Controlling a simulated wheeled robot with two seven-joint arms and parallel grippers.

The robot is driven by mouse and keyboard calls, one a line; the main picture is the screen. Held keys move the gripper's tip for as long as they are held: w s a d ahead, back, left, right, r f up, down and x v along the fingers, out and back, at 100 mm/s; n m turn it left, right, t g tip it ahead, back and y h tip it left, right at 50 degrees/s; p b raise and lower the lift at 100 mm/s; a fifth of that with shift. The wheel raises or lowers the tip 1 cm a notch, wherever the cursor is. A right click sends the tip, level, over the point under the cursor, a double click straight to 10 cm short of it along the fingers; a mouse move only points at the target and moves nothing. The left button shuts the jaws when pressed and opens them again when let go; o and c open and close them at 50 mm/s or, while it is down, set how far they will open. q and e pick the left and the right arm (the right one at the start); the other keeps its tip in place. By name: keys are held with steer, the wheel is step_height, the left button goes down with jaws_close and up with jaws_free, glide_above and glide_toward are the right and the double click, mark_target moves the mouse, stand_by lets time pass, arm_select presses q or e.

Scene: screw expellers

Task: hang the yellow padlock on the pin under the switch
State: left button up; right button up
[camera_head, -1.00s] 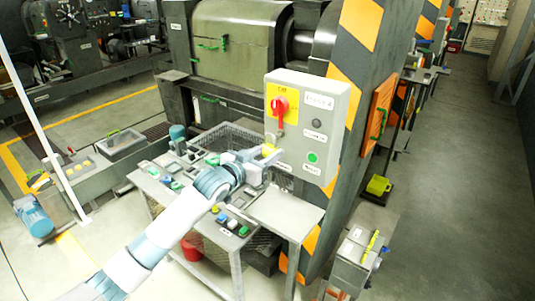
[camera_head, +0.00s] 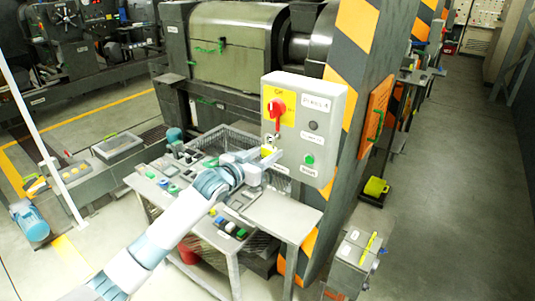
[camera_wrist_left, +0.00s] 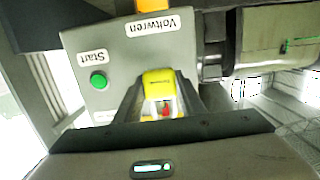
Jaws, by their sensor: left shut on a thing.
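The yellow padlock (camera_wrist_left: 158,84) is between the fingers of my left gripper (camera_head: 268,155), which is shut on it; in the head view only a small yellow part (camera_head: 267,149) shows. The grey switch box (camera_head: 326,98) carries a red rotary switch (camera_head: 277,106) on a yellow plate, with a red part hanging below it. The gripper is in front of the lower left of the box, just under the switch. In the wrist view the box (camera_wrist_left: 125,50) appears upside down behind the padlock. I cannot make out the pin or whether the padlock touches it. My right gripper is not seen.
A wire basket (camera_head: 232,139) lies behind the gripper. A striped post (camera_head: 352,70) stands behind the box.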

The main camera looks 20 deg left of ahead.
arm_select(q)
steer(key=shift+x, duration=1.1)
steer(key=shift+w+r+b, duration=0.1)
steer(key=shift+r+b, duration=0.25)
steer(key=shift+r, duration=0.35)
steer(key=shift+f+b, duration=0.4)
stand_by(0.5)
steer(key=shift+d+f, duration=0.1)
steer(key=shift+f, duration=0.1)
stand_by(0.3)
steer(key=o, duration=1)
steer(key=shift+f, duration=0.2)
steer(key=shift+c, duration=1.2)
